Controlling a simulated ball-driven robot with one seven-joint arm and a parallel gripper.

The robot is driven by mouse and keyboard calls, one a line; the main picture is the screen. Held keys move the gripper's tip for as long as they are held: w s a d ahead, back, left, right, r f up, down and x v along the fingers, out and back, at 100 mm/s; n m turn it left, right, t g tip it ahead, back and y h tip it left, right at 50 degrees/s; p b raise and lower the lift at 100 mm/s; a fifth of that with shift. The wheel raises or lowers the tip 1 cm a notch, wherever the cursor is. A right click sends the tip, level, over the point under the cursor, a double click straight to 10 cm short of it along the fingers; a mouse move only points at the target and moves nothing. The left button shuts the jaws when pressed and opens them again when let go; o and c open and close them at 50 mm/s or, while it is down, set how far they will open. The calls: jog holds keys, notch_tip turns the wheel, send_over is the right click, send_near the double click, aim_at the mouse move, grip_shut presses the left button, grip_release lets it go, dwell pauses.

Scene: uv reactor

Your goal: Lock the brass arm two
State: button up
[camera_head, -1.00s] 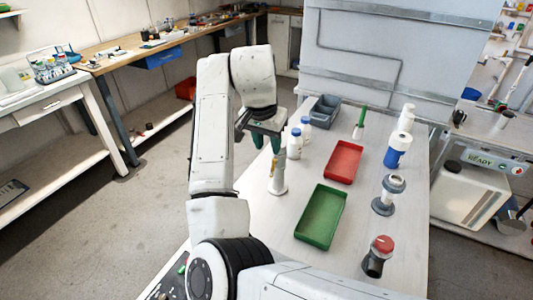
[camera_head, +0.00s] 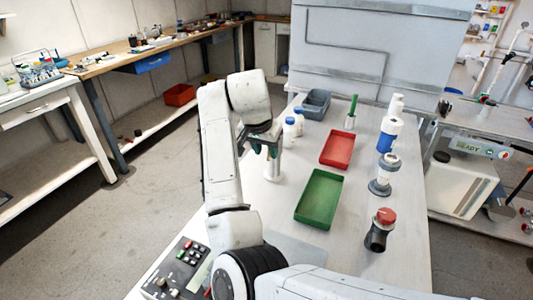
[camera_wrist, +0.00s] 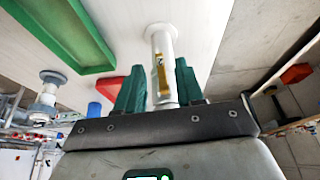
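The brass arm (camera_wrist: 161,75) is a narrow brass lever on the side of a white upright post (camera_wrist: 162,42) with a round foot. In the head view the post (camera_head: 273,167) stands near the left edge of the white table, its upper part partly hidden by my gripper (camera_head: 264,143). In the wrist view my gripper (camera_wrist: 160,88) has its green fingers apart, one on each side of the post and brass arm. Gaps show beside the post, so the fingers do not look closed on it. The lever looks roughly in line with the post.
A green tray (camera_head: 301,207), a red tray (camera_head: 323,158) and white bottles (camera_head: 289,133) stand near the post. A grey bin (camera_head: 316,105) is behind. A red-capped fitting (camera_head: 378,235) and a flanged grey fitting (camera_head: 381,187) stand at right.

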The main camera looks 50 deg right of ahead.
jog(key=shift+x, duration=1.35)
jog(key=shift+c, duration=0.2)
grip_shut()
